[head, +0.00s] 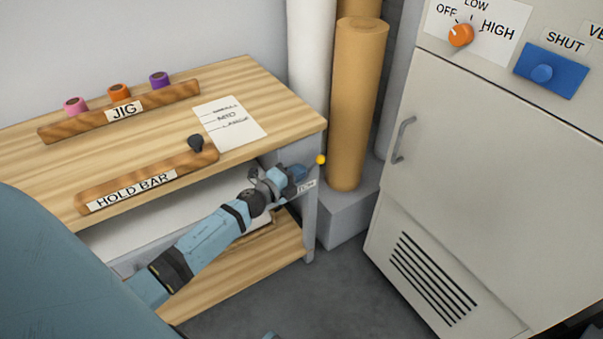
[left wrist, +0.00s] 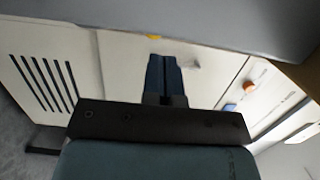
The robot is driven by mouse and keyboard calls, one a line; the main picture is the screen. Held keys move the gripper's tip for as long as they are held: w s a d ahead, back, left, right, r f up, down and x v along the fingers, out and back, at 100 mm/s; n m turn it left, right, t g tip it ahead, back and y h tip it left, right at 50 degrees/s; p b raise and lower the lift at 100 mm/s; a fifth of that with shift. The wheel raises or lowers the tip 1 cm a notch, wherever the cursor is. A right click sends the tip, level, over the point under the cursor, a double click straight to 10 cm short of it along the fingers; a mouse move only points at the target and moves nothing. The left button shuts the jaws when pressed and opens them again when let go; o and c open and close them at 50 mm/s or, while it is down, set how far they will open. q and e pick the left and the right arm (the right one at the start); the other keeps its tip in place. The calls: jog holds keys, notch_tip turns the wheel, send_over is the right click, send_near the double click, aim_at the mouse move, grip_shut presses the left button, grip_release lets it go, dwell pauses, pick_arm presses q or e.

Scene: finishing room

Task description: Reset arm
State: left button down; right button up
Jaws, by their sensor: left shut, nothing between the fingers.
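My left arm reaches in from the left in the head view, below the front edge of the bench top. My left gripper (head: 304,172) is shut and empty beside the bench's right front corner. A small yellow ball (head: 320,159) shows just past its fingertips; I cannot tell whether they touch. In the left wrist view the shut fingers (left wrist: 164,72) point toward a grey panel edge, with a bit of yellow (left wrist: 153,37) near their tips. A partly hidden label (head: 306,187) sits on the bench leg beside the gripper. My right gripper does not show.
The wooden bench (head: 285,110) carries a jig bar (head: 170,99) with three spools, a hold bar (head: 190,171) with a black knob, and a paper sheet (head: 231,123). A tan roll (head: 357,110) stands behind. A cabinet (head: 480,150) with an orange dial (head: 461,35) stands right.

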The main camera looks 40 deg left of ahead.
pick_arm(q)
jog(key=v, duration=0.9)
jog(key=shift+s+r+p, duration=0.2)
jog(key=shift+r+p, duration=0.2)
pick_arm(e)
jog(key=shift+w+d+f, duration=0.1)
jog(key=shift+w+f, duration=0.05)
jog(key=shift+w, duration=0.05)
